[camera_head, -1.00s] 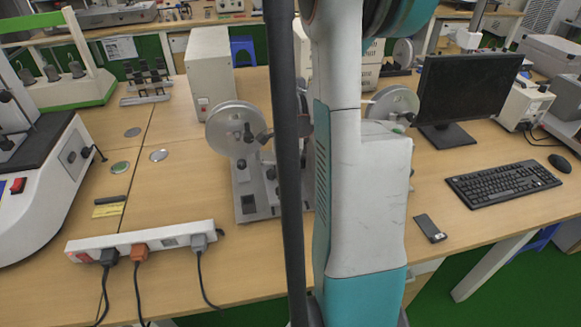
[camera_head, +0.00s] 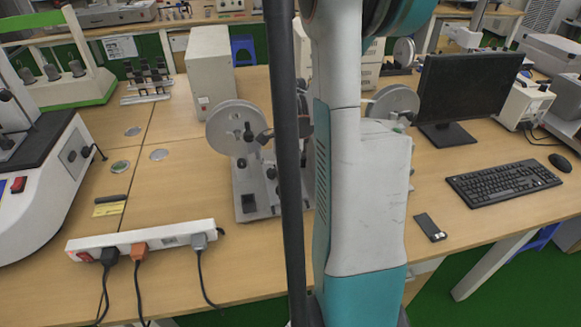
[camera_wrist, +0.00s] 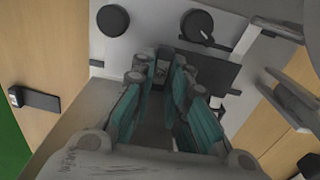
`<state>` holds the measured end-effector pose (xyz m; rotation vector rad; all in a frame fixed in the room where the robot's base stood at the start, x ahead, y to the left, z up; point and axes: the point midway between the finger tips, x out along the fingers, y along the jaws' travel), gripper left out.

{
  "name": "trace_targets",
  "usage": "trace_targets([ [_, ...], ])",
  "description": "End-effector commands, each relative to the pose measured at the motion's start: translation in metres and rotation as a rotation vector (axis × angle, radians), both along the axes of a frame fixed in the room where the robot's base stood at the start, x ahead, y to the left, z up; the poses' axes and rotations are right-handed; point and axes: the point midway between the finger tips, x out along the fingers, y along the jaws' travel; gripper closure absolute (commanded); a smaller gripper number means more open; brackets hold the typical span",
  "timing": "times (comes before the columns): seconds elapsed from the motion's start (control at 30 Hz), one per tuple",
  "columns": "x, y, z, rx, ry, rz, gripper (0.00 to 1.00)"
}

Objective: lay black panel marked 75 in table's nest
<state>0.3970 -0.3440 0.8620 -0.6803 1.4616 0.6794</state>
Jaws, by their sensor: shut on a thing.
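In the wrist view my gripper (camera_wrist: 162,75) has its teal-padded fingers closed on a narrow dark piece (camera_wrist: 161,70) with light marks, seen between the fingertips. I take this to be the black panel; most of it is hidden by the fingers and I cannot read a 75. The fingertips point at the pale grey base of the test machine (camera_wrist: 130,68). A dark flat plate (camera_wrist: 215,70) shows just beyond the right finger. In the head view the machine's base (camera_head: 262,206) is partly hidden behind my arm, and my gripper does not show. I cannot make out the nest.
A small black device (camera_head: 430,228) with a white label lies near the table's front edge; it also shows in the wrist view (camera_wrist: 35,100). Grey discs (camera_head: 235,128) stand up from the machine. A power strip (camera_head: 150,241), monitor (camera_head: 465,95) and keyboard (camera_head: 503,183) flank it.

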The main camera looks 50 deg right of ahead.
Motion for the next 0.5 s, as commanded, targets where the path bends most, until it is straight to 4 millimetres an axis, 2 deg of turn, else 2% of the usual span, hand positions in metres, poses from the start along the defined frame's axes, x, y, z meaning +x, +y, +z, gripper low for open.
trace_targets([
  [0.5,0.0001,0.0,-0.0088,0.0,0.0,0.0,1.0],
])
